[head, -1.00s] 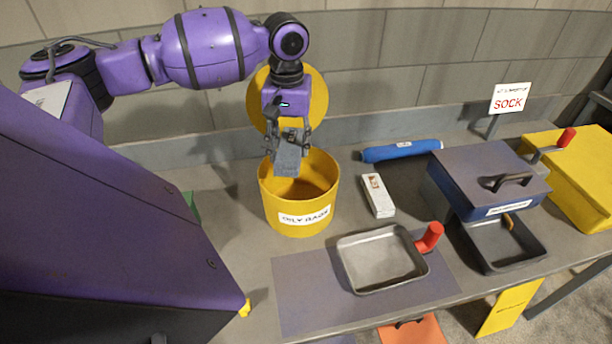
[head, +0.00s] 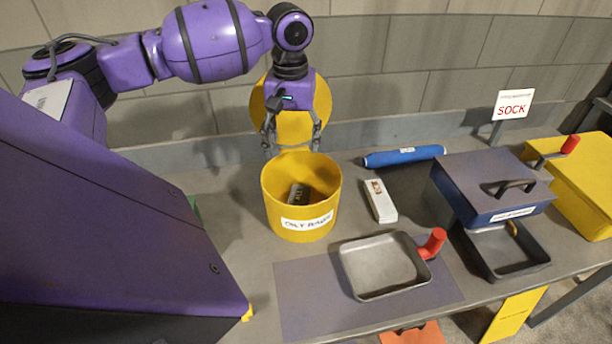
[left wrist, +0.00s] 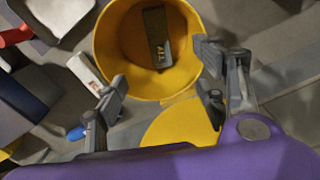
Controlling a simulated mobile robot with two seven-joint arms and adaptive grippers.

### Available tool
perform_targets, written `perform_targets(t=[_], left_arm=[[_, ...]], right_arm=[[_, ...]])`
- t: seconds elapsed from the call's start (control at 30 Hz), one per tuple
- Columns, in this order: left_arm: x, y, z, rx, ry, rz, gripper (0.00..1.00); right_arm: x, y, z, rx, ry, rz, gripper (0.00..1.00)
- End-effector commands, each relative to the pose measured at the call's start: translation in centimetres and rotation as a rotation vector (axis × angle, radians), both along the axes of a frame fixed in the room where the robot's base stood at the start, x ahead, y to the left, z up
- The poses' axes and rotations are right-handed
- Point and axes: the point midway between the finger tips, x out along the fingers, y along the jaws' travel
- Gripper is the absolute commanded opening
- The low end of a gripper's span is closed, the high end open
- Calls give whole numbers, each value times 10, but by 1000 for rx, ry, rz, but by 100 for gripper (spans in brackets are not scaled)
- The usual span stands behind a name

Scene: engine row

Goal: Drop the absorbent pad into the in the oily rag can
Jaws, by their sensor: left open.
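The yellow oily rag can (head: 284,218) stands on the bench with its round lid (head: 322,100) swung up behind it. The grey absorbent pad (head: 298,194) lies inside the can, tilted against the inner wall in the head view. In the left wrist view the pad (left wrist: 157,38) shows down in the can (left wrist: 108,52). My left gripper (head: 291,146) is open and empty just above the can's back rim, its fingers spread; it also shows in the left wrist view (left wrist: 165,75). My right gripper is not in view.
A grey pan (head: 383,268) with a red handle sits on a mat in front. A white box (head: 380,200) and a blue roll (head: 403,156) lie right of the can. A blue lidded box (head: 490,190) and a yellow box (head: 580,180) stand further right.

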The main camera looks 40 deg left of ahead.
Motion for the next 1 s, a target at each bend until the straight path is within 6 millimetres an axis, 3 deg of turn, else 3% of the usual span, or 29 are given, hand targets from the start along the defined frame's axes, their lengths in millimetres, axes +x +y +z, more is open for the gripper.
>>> perform_targets(t=[0.2,0.43,1.0], left_arm=[[1,0,50,0,-6,0,65],[0,0,85,1,-3,1,65],[0,0,94,1,-1,1,65]], right_arm=[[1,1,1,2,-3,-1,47],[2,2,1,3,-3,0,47],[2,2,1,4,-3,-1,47]])
